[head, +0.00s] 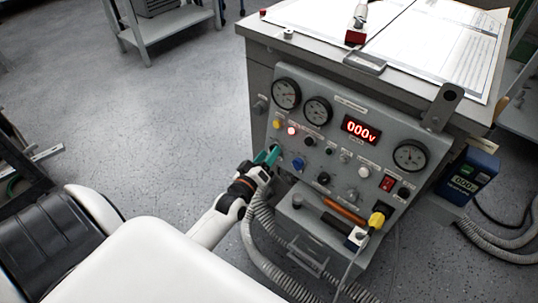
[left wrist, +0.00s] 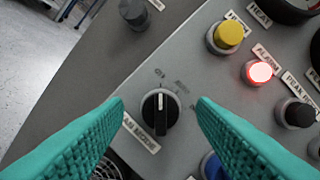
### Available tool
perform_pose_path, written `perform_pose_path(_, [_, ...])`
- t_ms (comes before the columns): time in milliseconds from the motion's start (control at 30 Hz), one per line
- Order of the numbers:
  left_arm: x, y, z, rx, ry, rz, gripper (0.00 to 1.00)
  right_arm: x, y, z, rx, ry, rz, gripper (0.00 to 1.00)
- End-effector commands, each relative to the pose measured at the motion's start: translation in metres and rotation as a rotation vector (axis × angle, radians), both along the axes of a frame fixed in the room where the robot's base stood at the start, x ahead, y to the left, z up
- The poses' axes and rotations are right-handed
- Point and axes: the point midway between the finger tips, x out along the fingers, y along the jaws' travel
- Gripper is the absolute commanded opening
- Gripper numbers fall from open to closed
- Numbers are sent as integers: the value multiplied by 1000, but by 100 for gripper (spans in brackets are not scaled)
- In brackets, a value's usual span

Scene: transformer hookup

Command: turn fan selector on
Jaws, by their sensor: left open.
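The fan selector (left wrist: 160,110) is a round black knob with a white pointer line on the grey panel, in the left wrist view. Its line points almost straight up in that view, between small position marks too small to read surely. A label (left wrist: 141,133) that seems to read FAN MODE lies at its lower left. My left gripper (head: 270,154) is at the left side of the panel in the head view. Its teal fingers (left wrist: 160,123) are open, one on each side of the knob, with visible gaps. In the head view the gripper largely hides the knob.
Near the knob are a yellow button (left wrist: 228,36), a lit red lamp (left wrist: 259,73) and a blue button (left wrist: 213,166). The panel (head: 335,170) also carries gauges and a red display (head: 361,130) showing 000v. Grey hoses (head: 262,250) hang below my left gripper.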

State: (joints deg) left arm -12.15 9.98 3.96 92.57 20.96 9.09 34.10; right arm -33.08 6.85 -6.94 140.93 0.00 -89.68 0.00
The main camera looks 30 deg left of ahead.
Motion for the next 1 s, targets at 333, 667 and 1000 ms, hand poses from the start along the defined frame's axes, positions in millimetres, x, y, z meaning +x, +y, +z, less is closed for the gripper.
perform_pose_path(333, [12, 1, 0, 1, 1, -1, 52, -2, 0, 4, -1, -2, 0, 36])
perform_pose_path(667, [12, 1, 0, 1, 1, -1, 14, -2, 0, 4, -1, -2, 0, 36])
perform_pose_path(1000, [12, 1, 0, 37, -1, -7, 7, -2, 0, 5, -1, -2, 0, 36])
